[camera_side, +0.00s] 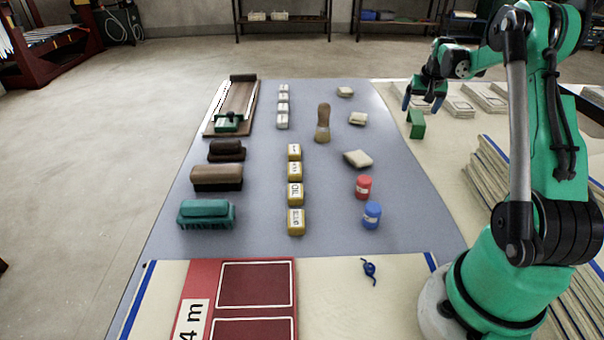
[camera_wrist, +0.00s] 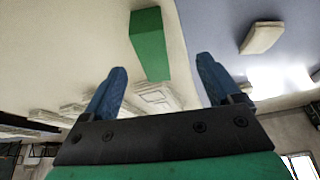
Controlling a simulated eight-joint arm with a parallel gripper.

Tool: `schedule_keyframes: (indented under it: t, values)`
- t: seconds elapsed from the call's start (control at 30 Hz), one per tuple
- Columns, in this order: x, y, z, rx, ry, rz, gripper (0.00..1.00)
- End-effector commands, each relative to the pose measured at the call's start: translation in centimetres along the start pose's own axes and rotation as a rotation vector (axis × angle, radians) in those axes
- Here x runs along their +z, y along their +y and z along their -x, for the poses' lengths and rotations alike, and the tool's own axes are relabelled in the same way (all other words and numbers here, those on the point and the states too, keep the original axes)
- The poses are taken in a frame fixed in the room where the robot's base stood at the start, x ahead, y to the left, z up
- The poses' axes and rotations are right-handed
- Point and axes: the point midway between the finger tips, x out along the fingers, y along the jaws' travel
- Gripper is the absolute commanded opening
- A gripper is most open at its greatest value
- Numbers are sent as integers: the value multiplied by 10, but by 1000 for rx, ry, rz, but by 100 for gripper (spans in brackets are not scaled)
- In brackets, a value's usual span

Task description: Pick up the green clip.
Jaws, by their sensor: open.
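A plain green block (camera_side: 416,124), which looks like the green clip, stands on the cream cloth by the right edge of the grey-blue mat. It also shows in the wrist view (camera_wrist: 150,43), past the fingertips and between them, a little left of the middle. My gripper (camera_side: 422,104) has blue fingers spread apart with nothing between them. In the side view the fingertips are close to the block's upper end. In the wrist view my gripper (camera_wrist: 162,66) shows a gap on both sides of the block. I cannot tell the exact height between them.
Folded pale cloths (camera_side: 461,106) lie behind and right of the block. A cloth stack (camera_side: 500,185) is nearer my base. The grey-blue mat (camera_side: 265,170) holds brushes, yellow blocks, a red jar (camera_side: 363,187) and a blue jar (camera_side: 372,215). A board with a green-handled piece (camera_side: 228,122) lies far left.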

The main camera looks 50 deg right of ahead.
Motion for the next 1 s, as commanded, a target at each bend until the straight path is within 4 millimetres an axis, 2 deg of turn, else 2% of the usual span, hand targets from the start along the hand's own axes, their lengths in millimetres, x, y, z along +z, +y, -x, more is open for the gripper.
schedule_keyframes:
  t: [0.1,0.5,0.67,0.9,0.93,1.0]
  values:
    - [-1,10,-10,9,-5,-20,84]
    - [-1,10,-54,8,-4,-19,84]
    - [-1,10,-62,8,-4,-19,84]
    - [-1,10,-63,8,-4,-19,84]
    - [-1,10,-63,8,-4,-19,81]
    - [-1,10,-63,8,-4,-19,61]
